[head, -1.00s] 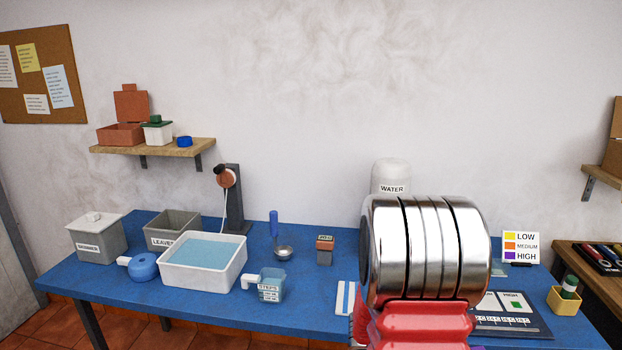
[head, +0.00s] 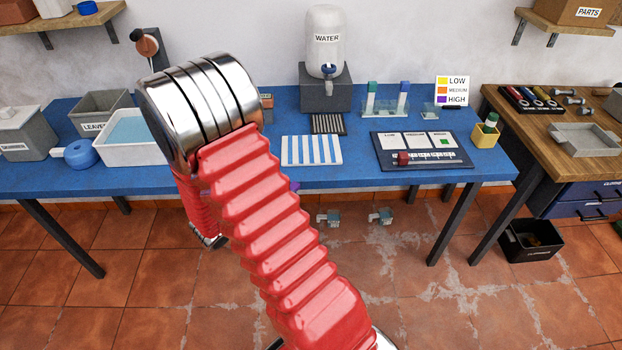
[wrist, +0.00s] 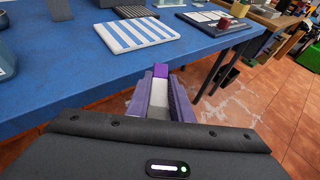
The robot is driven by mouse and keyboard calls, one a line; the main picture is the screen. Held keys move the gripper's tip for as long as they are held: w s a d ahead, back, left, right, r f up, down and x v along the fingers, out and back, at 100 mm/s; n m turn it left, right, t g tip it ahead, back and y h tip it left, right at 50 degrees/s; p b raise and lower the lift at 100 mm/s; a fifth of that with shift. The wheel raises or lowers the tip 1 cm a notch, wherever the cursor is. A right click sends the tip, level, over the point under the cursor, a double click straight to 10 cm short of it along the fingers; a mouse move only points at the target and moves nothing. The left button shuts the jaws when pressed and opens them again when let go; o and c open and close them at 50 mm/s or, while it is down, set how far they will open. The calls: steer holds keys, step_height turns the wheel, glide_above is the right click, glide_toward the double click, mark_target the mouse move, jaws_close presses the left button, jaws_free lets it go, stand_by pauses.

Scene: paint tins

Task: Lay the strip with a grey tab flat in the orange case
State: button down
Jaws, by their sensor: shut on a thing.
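My gripper (wrist: 160,94) is shut on a slim white strip (wrist: 160,85) in the wrist view. The strip's far end (wrist: 161,70) is purple and sticks out past the fingertips, in front of the blue table's front edge. In the head view a small purple piece (head: 294,186), likely that end, shows beside my red arm, which hides the rest of the gripper. The strip's rear end is hidden in the jaws, so I cannot see a grey tab. I cannot pick out an orange case.
A blue-and-white striped mat (head: 312,151) lies near the table's front edge. To its right is a dark board (head: 421,163) with white panels and a red block (head: 403,158). A dark ribbed rack (head: 329,124) and the water dispenser (head: 325,85) stand behind. A wooden bench (head: 520,110) is at right.

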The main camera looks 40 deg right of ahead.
steer(key=w+a+f+n+t+y, duration=0.1)
steer(key=w+a+f+n+t, duration=0.1)
steer(key=a, duration=0.6)
steer(key=w+a+f+n+t+y, duration=0.1)
steer(key=w+a+f+n+t, duration=0.1)
steer(key=a, duration=0.6)
steer(key=w+a+f+n+t, duration=0.1)
steer(key=w+a+f+t, duration=0.1)
steer(key=a, duration=0.6)
steer(key=shift+w+f+n+y, duration=0.4)
steer(key=shift+f, duration=0.15)
steer(key=shift+w+a, duration=0.1)
steer(key=shift+w, duration=0.05)
